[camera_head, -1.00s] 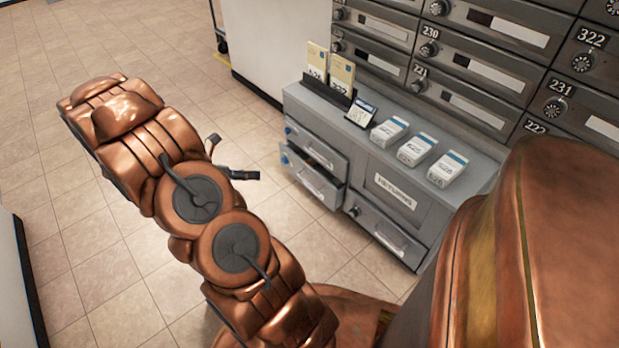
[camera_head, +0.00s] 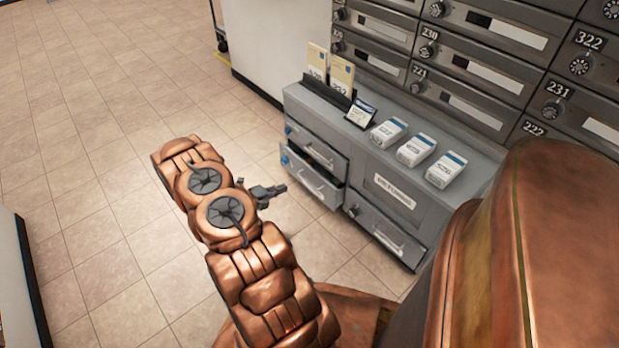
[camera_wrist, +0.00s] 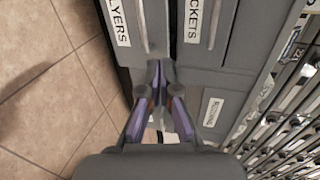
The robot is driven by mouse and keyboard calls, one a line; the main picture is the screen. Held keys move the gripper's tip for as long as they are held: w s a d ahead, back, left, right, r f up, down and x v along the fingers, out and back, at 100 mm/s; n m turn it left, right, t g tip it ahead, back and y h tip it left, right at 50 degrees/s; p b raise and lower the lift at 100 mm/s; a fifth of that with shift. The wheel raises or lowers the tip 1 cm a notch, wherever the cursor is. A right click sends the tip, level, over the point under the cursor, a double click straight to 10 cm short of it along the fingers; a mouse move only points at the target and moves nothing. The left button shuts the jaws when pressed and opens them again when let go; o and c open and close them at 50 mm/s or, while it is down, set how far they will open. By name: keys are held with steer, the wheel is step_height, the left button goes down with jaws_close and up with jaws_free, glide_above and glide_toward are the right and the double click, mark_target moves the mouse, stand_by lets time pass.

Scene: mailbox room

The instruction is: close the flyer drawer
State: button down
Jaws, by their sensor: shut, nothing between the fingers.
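The flyer drawer (camera_head: 313,183) is the lower of two stacked drawers at the left end of the grey cabinet. It stands partly pulled out, its front ahead of the drawer above. In the wrist view its front (camera_wrist: 157,25) carries a "FLYERS" label, cut off at the edge, and a bar handle. My gripper (camera_head: 284,188) is shut and empty, just left of the drawer front in the head view. In the wrist view the closed fingertips (camera_wrist: 158,66) point toward the flyer front near its side edge; I cannot tell whether they touch.
The packets drawer (camera_wrist: 220,40) sits beside the flyer front in the wrist view and looks closed. The grey cabinet top (camera_head: 300,94) holds card holders and several small boxes. Mailboxes (camera_head: 470,60) rise behind. Tiled floor (camera_head: 100,130) is clear at left.

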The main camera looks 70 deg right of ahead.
mark_target(315, 175)
steer(key=b+x, duration=0.4)
steer(key=x, duration=0.9)
steer(key=shift+s+f, duration=0.1)
steer(key=shift+s+d, duration=0.25)
steer(key=shift+d, duration=0.3)
